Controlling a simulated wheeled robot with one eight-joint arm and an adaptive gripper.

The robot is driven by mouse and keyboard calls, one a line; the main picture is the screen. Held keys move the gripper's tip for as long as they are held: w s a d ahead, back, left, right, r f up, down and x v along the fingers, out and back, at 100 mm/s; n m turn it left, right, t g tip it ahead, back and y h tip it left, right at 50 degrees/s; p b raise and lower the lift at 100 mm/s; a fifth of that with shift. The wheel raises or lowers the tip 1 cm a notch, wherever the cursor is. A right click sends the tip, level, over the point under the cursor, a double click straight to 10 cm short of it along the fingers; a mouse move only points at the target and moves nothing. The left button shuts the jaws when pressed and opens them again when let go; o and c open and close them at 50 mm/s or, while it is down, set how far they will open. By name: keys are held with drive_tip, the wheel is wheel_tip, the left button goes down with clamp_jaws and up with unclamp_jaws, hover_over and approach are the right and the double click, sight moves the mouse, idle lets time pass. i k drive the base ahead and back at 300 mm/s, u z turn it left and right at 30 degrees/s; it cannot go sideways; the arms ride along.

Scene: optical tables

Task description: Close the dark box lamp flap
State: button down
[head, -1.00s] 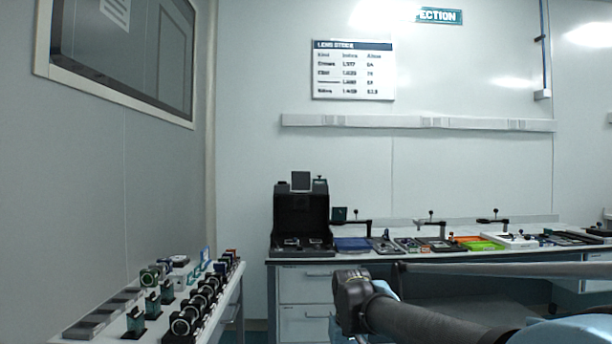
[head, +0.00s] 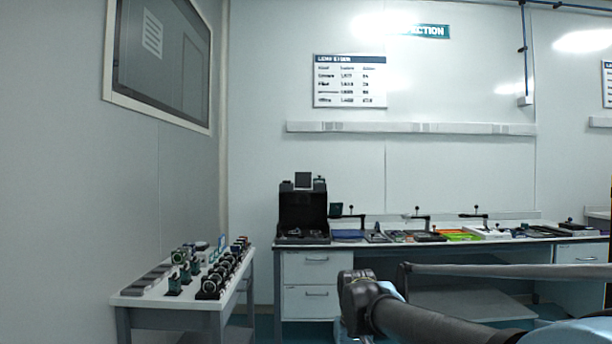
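A dark box (head: 303,213) stands at the left end of the long bench against the back wall. Its front is open, showing a dark inside with small items on its floor. A small square dark flap (head: 303,180) stands upright on top of the box, beside small dark fittings. I take this flap to be the lamp flap; it looks raised. My arm reaches in from the lower right, well in front of the bench and apart from the box. My gripper's fingers are not clearly shown; only the dark end of the arm is seen.
The long bench (head: 560,240) carries trays, a blue case (head: 347,236) and several small stands right of the box. A side table (head: 170,301) with rows of optical mounts stands at the left wall. Floor shows between the side table and the bench drawers (head: 306,283).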

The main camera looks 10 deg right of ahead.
sight(302, 180)
drive_tip(key=z, duration=0.45)
drive_tip(key=i, duration=0.8)
drive_tip(key=z, duration=0.6)
drive_tip(key=i, duration=1.2)
drive_tip(key=u, duration=0.65)
drive_tip(key=i, duration=0.9)
drive_tip(key=u, duration=0.65)
